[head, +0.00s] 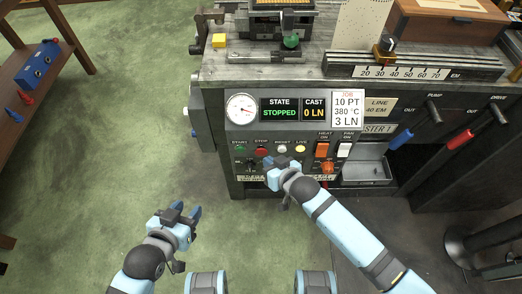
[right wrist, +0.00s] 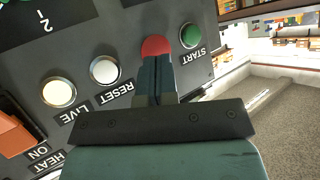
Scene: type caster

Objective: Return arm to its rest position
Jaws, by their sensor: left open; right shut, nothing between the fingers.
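My right gripper (head: 271,162) is in front of the type caster's control panel, with its arm coming in from the lower right. In the right wrist view its fingers (right wrist: 156,62) are shut with nothing between them, and the tips overlap the lower edge of the red STOP button (right wrist: 155,46). I cannot tell whether they touch it. The STOP button also shows in the head view (head: 261,152). My left gripper (head: 190,211) is open and empty over the green floor, at the lower left, clear of the machine.
The type caster's panel (head: 237,137) has a green START button (right wrist: 191,36), a white RESET button (right wrist: 104,70) and a LIVE lamp (right wrist: 59,94). Its display (head: 280,108) reads STOPPED. Orange HEAT (head: 322,149) and white PAN (head: 345,150) switches are close right.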

